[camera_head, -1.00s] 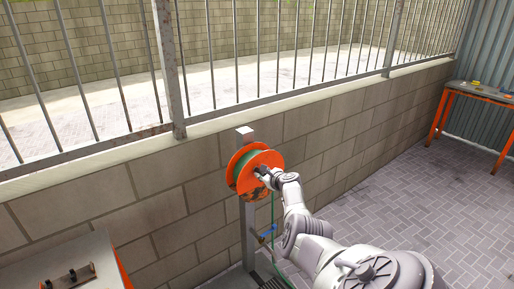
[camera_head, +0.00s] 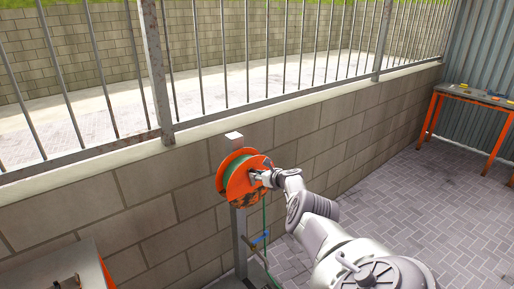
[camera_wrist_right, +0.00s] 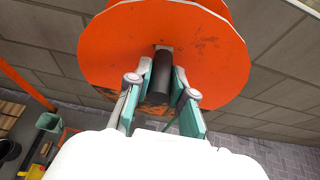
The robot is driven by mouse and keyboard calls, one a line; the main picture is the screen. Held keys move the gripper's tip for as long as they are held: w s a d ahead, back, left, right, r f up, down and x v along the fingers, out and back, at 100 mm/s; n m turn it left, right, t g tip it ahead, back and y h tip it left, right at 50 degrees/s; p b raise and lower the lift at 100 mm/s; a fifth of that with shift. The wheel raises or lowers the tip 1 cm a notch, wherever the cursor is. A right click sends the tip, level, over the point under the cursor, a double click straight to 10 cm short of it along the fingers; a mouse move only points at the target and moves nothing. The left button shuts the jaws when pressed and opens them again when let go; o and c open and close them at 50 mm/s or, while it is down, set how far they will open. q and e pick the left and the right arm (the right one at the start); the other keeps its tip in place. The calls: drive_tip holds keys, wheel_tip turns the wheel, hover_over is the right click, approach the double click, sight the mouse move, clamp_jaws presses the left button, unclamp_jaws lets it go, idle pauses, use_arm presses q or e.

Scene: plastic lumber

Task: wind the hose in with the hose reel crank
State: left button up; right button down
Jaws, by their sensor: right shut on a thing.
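The orange hose reel (camera_head: 234,186) is mounted on a grey post (camera_head: 240,245) in front of the block wall. Green hose (camera_head: 240,162) shows between its discs and hangs down below it. My right gripper (camera_head: 258,178) is at the reel's front face, right of its middle. In the right wrist view, its two teal-padded fingers (camera_wrist_right: 160,90) are shut around the dark crank handle (camera_wrist_right: 160,75), which sticks out from the orange disc (camera_wrist_right: 110,50). My left gripper is not in view.
A blue fitting (camera_head: 260,238) sits on the post below the reel. An orange-legged table (camera_head: 478,96) stands at the far right. A grey worktop (camera_head: 75,270) is at lower left. The paved floor (camera_head: 400,190) right of the reel is open.

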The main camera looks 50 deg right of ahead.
drive_tip(key=shift+f, duration=0.15)
drive_tip(key=c, duration=1)
unclamp_jaws()
drive_tip(key=shift+d, duration=0.1)
drive_tip(key=shift+s, duration=0.1)
drive_tip(key=shift+s+d, duration=0.2)
drive_tip(key=shift+s, duration=0.35)
drive_tip(key=shift+s+a+r, duration=0.3)
drive_tip(key=shift+s, duration=0.05)
drive_tip(key=shift+s+a+r, duration=0.15)
drive_tip(key=shift+a, duration=0.2)
drive_tip(key=shift+v, duration=2.4)
drive_tip(key=shift+s+d, duration=0.1)
drive_tip(key=shift+d, duration=0.05)
